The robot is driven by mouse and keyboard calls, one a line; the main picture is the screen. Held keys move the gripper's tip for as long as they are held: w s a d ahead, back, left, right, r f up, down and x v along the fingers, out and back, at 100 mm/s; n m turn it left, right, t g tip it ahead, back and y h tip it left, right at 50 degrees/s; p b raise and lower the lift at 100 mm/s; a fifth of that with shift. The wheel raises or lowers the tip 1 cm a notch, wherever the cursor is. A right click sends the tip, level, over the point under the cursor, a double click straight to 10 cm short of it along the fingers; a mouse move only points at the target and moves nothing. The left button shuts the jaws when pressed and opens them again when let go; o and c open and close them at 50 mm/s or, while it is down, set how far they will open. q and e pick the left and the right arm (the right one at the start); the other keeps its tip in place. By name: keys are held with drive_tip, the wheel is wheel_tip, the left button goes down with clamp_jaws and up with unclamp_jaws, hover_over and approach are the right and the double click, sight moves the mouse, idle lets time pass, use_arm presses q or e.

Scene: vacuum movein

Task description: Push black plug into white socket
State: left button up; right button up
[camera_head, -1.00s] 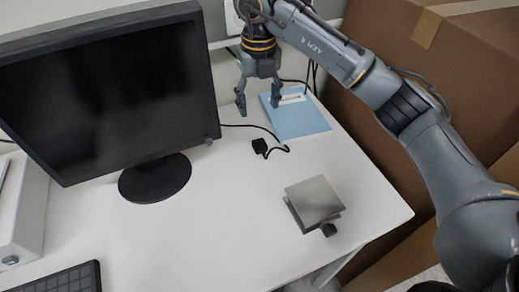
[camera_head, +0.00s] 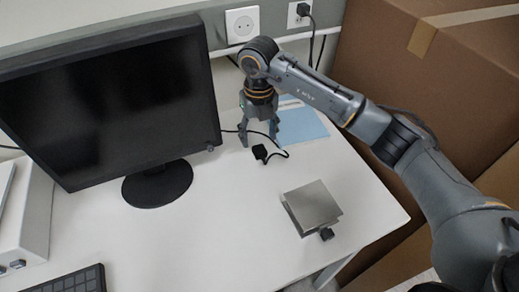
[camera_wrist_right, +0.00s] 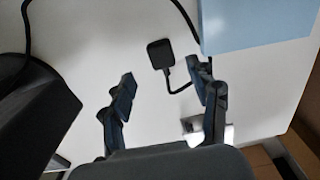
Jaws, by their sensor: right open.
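The black plug (camera_head: 260,153) lies on the white desk with its cable curling to the right. It also shows in the right wrist view (camera_wrist_right: 160,54), beyond and between the fingertips. My right gripper (camera_head: 259,138) is open and empty, low over the desk just behind the plug. Its spread fingers also show in the wrist view (camera_wrist_right: 164,82). A white socket (camera_head: 242,25), with no plug in it, is on the wall behind the desk. My left gripper is not in view.
A second socket (camera_head: 299,15) holds a black plug. A blue folder (camera_head: 303,127) lies right of my gripper. A monitor (camera_head: 110,100) stands left, and a metal square block (camera_head: 313,205) sits in front. Cardboard boxes (camera_head: 400,70) stand right. The front middle desk is clear.

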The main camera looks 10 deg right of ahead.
sight(259, 149)
drive_tip(key=shift+f, duration=0.2)
wheel_tip(259, 149, down, 4)
drive_tip(key=shift+d+r+p, duration=0.1)
drive_tip(key=shift+r+p, duration=0.1)
drive_tip(key=shift+p, duration=1.05)
drive_tip(key=shift+w+f, duration=0.1)
drive_tip(key=shift+f, duration=0.55)
drive_tip(key=shift+c, duration=0.5)
drive_tip(key=c, duration=1.1)
